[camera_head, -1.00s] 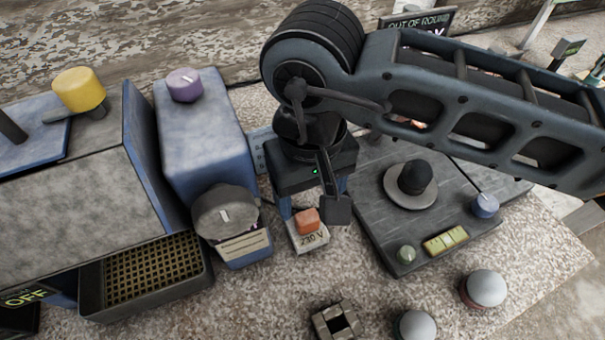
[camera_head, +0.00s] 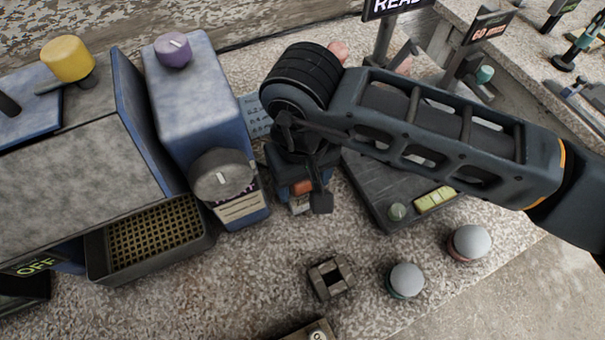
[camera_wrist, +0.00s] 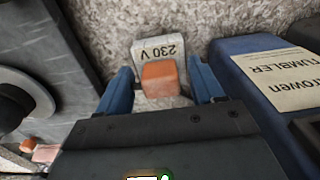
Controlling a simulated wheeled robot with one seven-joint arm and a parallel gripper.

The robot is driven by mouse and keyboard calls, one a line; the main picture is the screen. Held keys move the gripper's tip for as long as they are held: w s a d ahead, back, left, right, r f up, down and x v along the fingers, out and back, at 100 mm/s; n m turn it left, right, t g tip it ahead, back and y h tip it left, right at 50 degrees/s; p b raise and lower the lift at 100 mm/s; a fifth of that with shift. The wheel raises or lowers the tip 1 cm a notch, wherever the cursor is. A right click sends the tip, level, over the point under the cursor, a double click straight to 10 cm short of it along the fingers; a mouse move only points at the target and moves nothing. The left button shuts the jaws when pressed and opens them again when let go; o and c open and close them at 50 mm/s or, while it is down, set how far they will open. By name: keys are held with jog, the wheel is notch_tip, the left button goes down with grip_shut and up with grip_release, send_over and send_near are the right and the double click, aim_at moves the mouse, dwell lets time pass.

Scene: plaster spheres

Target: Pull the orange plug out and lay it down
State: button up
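The orange plug (camera_wrist: 160,80) sits in a pale socket block (camera_wrist: 152,48) marked 230 V in the wrist view. In the head view the plug (camera_head: 303,187) shows partly below my gripper, with the socket block (camera_head: 300,206) in front. My gripper (camera_wrist: 161,88) is open, with one blue finger on each side of the plug. In the wrist view a gap shows between the plug and each finger. In the head view my gripper (camera_head: 304,193) is low over the socket, and my wrist hides part of the plug.
A blue machine (camera_head: 195,105) with a grey dial stands close left of my gripper. A dark board (camera_head: 375,190) bearing a yellow block (camera_head: 435,198) lies close right. A square holder (camera_head: 330,279) and two grey domes (camera_head: 407,279) stand in front. Speckled counter (camera_head: 255,270) is bare front-left.

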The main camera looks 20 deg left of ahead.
jog(key=c, duration=1)
jog(key=shift+c, duration=0.2)
jog(key=shift+r, duration=0.15)
jog(key=shift+r+p, duration=0.85)
jog(key=shift+r, duration=1.5)
